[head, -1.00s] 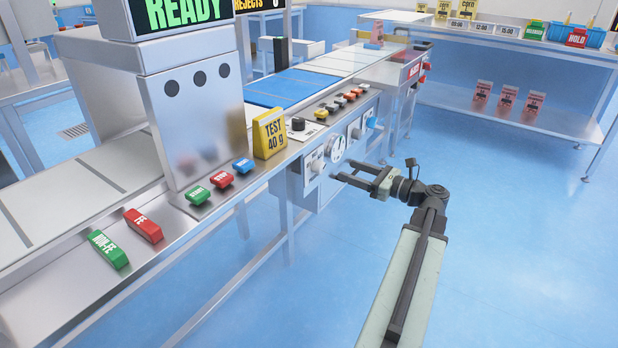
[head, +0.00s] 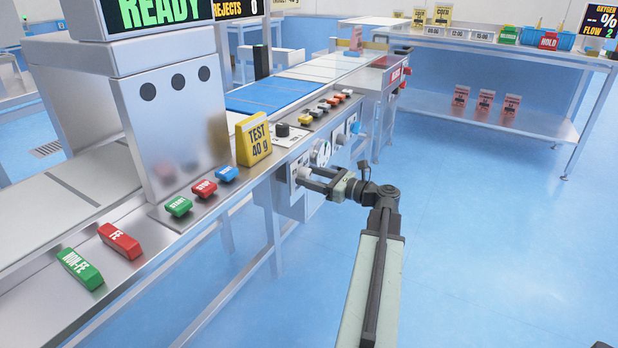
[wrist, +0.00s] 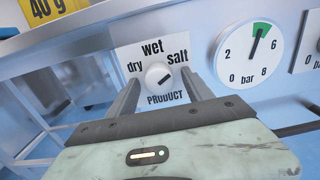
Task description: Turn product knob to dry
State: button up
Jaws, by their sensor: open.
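The product knob (wrist: 158,75) is a small white round knob on a white plate (wrist: 152,52) marked dry at left, wet at top and salt at right, with PRODUCT below. Its dark pointer line slants up to the right, toward salt. My gripper (wrist: 160,84) is open, with one finger on each side of the knob in the wrist view. I cannot tell whether the fingers touch it. In the head view my gripper (head: 303,179) reaches the front panel at the knob, and the fingers partly hide it.
A pressure gauge (wrist: 247,54) sits right of the knob plate; it also shows in the head view (head: 323,152). Above the panel are a yellow test block (head: 254,138), a black knob (head: 282,130) and several coloured buttons. Open blue floor (head: 470,240) lies to the right.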

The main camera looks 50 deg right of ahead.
jog(key=c, duration=1.2)
jog(key=shift+a, duration=0.15)
grip_shut()
jog(key=n, duration=0.5)
jog(key=shift+d+n, duration=0.2)
jog(key=shift+n, duration=0.1)
jog(key=n, duration=1.2)
jog(key=shift+r+n, duration=0.1)
jog(key=shift+n, duration=0.3)
jog(key=n, duration=0.5)
jog(key=shift+n, duration=0.4)
